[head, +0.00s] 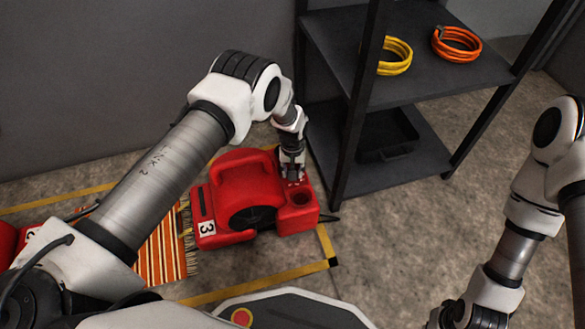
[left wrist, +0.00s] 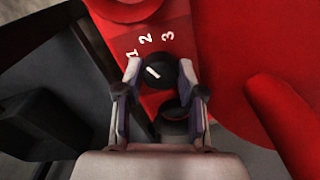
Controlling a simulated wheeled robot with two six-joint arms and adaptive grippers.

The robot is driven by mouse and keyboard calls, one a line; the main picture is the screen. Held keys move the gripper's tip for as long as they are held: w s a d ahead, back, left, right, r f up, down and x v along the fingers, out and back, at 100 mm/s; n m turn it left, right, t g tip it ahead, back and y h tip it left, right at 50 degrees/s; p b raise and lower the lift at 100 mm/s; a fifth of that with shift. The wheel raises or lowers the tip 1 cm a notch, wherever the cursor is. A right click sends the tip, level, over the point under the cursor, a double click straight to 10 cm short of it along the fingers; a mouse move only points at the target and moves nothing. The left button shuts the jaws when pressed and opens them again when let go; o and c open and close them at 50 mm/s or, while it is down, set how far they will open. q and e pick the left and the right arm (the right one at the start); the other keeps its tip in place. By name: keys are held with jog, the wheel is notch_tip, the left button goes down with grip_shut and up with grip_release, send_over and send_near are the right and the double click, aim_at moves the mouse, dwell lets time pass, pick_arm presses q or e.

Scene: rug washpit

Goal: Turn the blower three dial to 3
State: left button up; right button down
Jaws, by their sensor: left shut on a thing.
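The red blower (head: 238,180) with a white 3 label (head: 207,228) stands on the floor at the centre of the head view. Its black dial (left wrist: 158,71) shows in the left wrist view, with the white numbers 1, 2 and 3 (left wrist: 167,36) printed in an arc above it. My right gripper is out of view.
A dark shelf rack (head: 345,120) stands close behind and right of the blower, holding yellow (head: 397,57) and orange (head: 457,45) hose coils and a black bin (head: 385,135). An orange striped rug (head: 163,247) lies left. Yellow tape (head: 327,243) marks the floor.

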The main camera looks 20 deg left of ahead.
pick_arm(q)
jog(key=m, duration=0.4)
jog(key=shift+m+p, duration=0.3)
jog(key=shift+p, duration=0.1)
jog(key=shift+f+m+p, duration=0.1)
jog(key=shift+m+p, duration=0.25)
jog(key=shift+m, duration=2.25)
jog(key=o, duration=1.2)
jog(key=shift+c, duration=0.2)
notch_tip(320, 180, up, 12)
